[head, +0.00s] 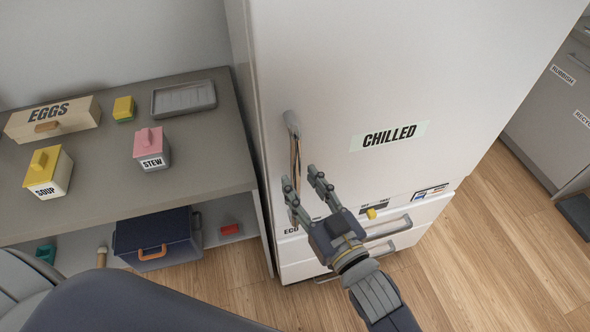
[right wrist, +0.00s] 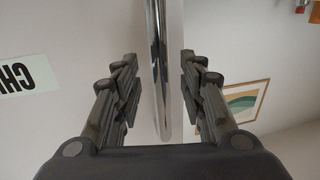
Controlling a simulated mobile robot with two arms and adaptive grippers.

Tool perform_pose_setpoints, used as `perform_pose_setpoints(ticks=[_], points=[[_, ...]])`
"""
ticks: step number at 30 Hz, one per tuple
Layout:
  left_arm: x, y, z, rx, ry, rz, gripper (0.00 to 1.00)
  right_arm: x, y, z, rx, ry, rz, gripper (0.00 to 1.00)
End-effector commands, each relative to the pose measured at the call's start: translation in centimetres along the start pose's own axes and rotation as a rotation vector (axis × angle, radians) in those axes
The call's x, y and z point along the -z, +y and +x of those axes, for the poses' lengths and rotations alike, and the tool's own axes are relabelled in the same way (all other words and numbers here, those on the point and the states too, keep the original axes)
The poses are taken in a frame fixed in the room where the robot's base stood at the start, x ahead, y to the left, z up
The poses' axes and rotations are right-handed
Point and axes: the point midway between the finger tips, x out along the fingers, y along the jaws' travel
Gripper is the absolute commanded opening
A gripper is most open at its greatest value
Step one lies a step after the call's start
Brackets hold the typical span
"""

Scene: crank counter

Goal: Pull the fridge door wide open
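The white fridge door (head: 345,80) carries a CHILLED label (head: 390,136) and looks shut. Its shiny vertical handle (head: 293,135) is near the door's left edge. My right gripper (head: 299,177) is open in front of the door, at the lower part of the handle. In the right wrist view the handle (right wrist: 158,45) stands between the two spread fingers, with a gap on both sides. The CHILLED label shows at the left there. My left gripper is not in view.
Left of the fridge, a grey counter (head: 200,150) holds an EGGS box (head: 70,112), a SOUP box (head: 48,190), a STEW box (head: 152,160) and a grey tray (head: 185,97). A blue case (head: 155,232) sits on the shelf below. Wooden floor (head: 490,240) lies clear at right.

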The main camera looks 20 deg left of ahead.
Motion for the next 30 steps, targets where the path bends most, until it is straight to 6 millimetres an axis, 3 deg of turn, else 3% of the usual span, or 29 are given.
perform_pose_setpoints(ticks=[7,18,24,30], points=[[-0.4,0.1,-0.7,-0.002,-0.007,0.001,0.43,0.1,0.0,3.0,0.000,0.000,0.000,0.38],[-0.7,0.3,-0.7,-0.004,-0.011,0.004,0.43,0.0,0.0,3.6,0.000,0.000,0.000,0.38],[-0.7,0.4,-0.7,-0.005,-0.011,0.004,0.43,0.0,0.0,3.5,0.000,0.000,0.000,0.00],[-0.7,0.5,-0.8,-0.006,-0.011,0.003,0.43,0.0,0.0,3.5,0.001,-0.001,0.000,0.00]])
